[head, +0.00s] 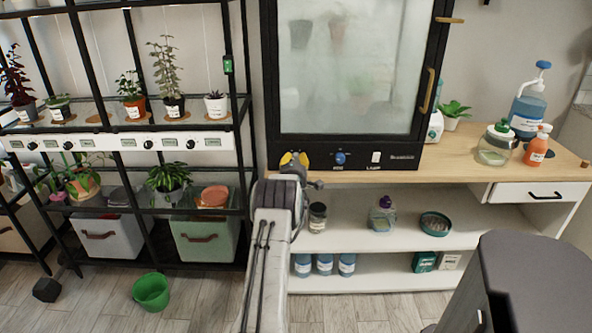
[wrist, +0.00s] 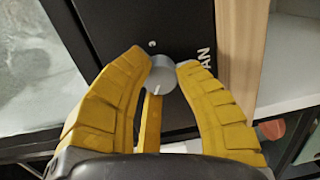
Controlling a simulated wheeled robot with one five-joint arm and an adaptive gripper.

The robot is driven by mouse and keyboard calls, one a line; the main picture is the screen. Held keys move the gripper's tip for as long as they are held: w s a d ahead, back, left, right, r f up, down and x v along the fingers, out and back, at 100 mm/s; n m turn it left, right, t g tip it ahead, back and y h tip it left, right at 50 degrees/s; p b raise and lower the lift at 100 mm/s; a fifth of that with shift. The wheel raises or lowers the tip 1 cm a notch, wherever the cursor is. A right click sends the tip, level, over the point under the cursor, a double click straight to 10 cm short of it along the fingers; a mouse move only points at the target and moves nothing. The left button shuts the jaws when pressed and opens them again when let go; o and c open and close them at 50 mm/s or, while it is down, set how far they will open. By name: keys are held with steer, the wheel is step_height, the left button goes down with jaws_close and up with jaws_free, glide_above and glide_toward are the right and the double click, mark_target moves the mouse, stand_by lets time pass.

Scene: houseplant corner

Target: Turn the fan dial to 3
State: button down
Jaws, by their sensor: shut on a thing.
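The fan dial is a round grey knob (wrist: 157,77) on the black front panel of the glass cabinet, and it has a faint pale mark on its face. Part of its label, "AN", shows beside it in the wrist view. My gripper (wrist: 167,66) has yellow fingers, shut on the knob from both sides. In the head view my gripper (head: 293,159) is at the left end of the panel below the glass door and hides the dial.
A blue knob (head: 339,158) and a white switch (head: 376,157) sit to the right on the same panel. The wooden counter edge (head: 450,175) runs just below. A plant rack (head: 165,141) stands left. A dark grey cabinet (head: 530,270) stands at the front right.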

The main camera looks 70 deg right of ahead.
steer(key=shift+w+f+m+b, duration=0.15)
steer(key=shift+w+m+b, duration=0.25)
steer(key=shift+b, duration=1.55)
steer(key=shift+s+r+m+b, duration=0.1)
steer(key=shift+r+m+b, duration=0.2)
steer(key=shift+b, duration=0.55)
steer(key=c, duration=1.1)
jaws_free()
steer(key=shift+f, duration=0.1)
steer(key=shift+o, duration=1.1)
steer(key=shift+s+a, duration=0.1)
steer(key=shift+s, duration=0.05)
steer(key=shift+a, duration=0.2)
steer(key=v, duration=1.1)
steer(key=shift+a, duration=0.2)
steer(key=shift+s, duration=0.1)
